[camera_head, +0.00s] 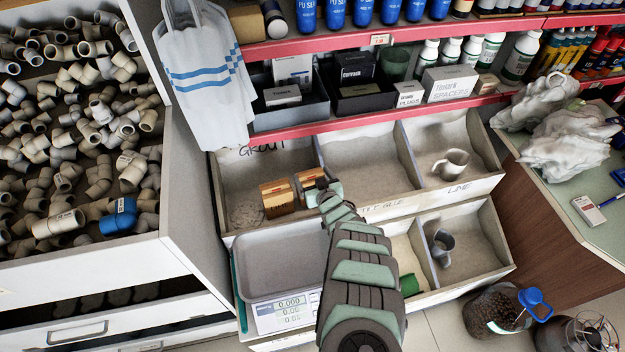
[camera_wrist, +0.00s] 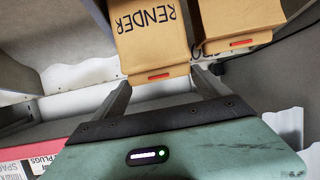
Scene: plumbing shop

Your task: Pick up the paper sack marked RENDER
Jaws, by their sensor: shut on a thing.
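The brown paper sack marked RENDER (camera_wrist: 147,35) is in the wrist view, its end between my two fingertips. My gripper (camera_wrist: 160,80) is shut on it; the lettering reads upside down there. In the head view the sack (camera_head: 309,177) shows at the right of a pair in the upper left bin, partly hidden by my gripper (camera_head: 318,188). A second brown sack (camera_wrist: 238,17) is beside it in the wrist view, its front marking not visible; in the head view this sack (camera_head: 278,198) stands to the left.
The upper left bin, marked GROUT (camera_head: 240,165), has low dividing walls. A red shelf edge (camera_head: 345,123) with boxes runs above it. A scale with a grey tray (camera_head: 280,262) is below. The upper middle bin (camera_head: 365,160) looks mostly empty.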

